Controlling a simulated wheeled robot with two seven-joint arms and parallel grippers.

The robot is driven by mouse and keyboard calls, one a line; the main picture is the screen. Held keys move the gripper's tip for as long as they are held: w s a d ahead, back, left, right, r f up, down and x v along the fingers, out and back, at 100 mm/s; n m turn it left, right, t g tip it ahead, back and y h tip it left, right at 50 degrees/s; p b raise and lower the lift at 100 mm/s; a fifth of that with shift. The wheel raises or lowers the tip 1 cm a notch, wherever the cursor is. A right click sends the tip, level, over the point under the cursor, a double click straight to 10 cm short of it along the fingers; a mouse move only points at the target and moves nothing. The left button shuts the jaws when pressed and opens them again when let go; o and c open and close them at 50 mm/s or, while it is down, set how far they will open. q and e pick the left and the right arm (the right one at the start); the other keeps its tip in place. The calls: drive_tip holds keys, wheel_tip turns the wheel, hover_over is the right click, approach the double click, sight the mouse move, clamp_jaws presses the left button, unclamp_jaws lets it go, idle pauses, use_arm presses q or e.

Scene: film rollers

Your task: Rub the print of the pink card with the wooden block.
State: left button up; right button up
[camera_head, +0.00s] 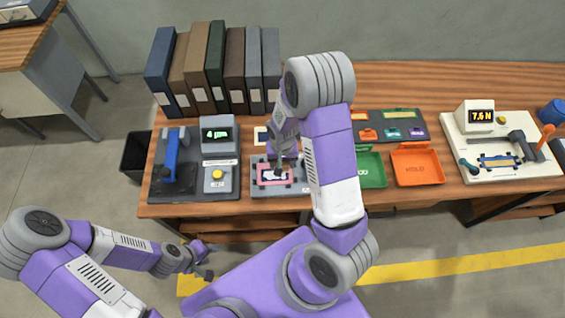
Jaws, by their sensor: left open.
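The pink card (263,180) lies in a grey fixture (258,190) near the front edge of the table, with a white and dark print on its face. My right gripper (279,168) points down over the card, and its fingers partly cover the print. I cannot tell whether its jaws are shut or whether they touch the card. I cannot make out the wooden block; it may be hidden by my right gripper or arm. My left gripper (205,262) is open and empty, low in front of the table, away from the card.
A gauge with a green display (217,134) and a blue-handled press (171,158) stand left of the fixture. Several binders (214,65) stand behind. Green (371,169) and orange (418,165) trays lie to the right, then a force tester (500,150).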

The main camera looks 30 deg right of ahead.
drive_tip(key=shift+r+p, duration=1.25)
drive_tip(key=shift+r, duration=0.5)
